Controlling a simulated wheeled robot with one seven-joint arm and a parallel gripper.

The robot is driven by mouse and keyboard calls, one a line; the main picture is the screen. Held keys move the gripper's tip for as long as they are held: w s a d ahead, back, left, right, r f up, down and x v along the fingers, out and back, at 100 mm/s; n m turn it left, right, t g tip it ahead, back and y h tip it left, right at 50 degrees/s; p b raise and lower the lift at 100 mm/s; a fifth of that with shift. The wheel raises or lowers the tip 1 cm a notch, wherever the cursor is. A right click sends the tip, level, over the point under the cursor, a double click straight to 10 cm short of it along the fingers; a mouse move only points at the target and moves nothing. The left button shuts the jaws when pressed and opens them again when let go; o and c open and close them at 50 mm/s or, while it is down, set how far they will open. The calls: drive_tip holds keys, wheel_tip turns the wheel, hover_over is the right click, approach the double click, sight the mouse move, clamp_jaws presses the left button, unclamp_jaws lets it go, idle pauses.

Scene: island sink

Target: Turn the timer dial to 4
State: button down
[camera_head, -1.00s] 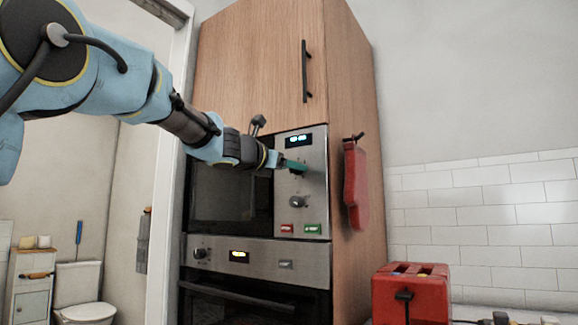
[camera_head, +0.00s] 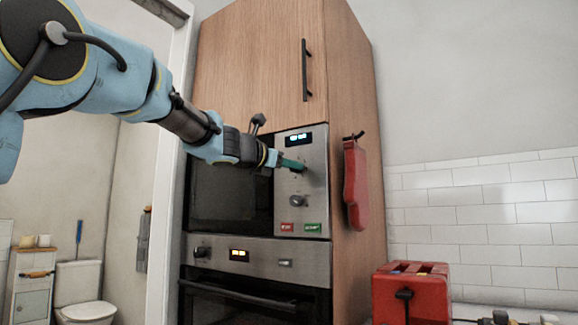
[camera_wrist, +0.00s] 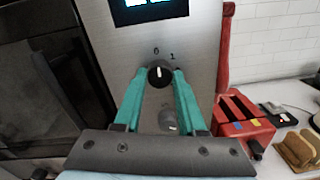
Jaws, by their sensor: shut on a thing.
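The timer dial (camera_wrist: 159,74) is a round black knob with a white pointer line on the microwave's steel panel (camera_head: 316,170). The marks 0 and 1 show above it in the wrist view, and the pointer stands near upright, close to the 0. My gripper (camera_wrist: 160,80) has green fingers, one on each side of the dial, shut on it. A lit blue display (camera_head: 298,138) is above.
A red button (camera_head: 287,227) and a green button (camera_head: 312,227) sit low on the panel. An oven (camera_head: 250,255) is underneath. A red oven mitt (camera_head: 356,185) hangs on the cabinet's right side. A red toaster (camera_head: 410,293) stands at lower right.

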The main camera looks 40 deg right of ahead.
drive_tip(key=shift+m, duration=0.3)
drive_tip(key=shift+f+n+t+b, duration=0.1)
drive_tip(key=shift+n+t+b, duration=0.15)
drive_tip(key=shift+n+b, duration=3.9)
drive_tip(key=shift+f+n+t+b, duration=0.2)
drive_tip(key=shift+n+b, duration=0.95)
drive_tip(key=shift+n, duration=6.05)
drive_tip(key=shift+f+n+t+b, duration=0.1)
drive_tip(key=shift+n+t+b, duration=0.15)
drive_tip(key=shift+n+b, duration=3.9)
drive_tip(key=n+p, duration=0.2)
drive_tip(key=p, duration=0.1)
drive_tip(key=shift+n, duration=0.3)
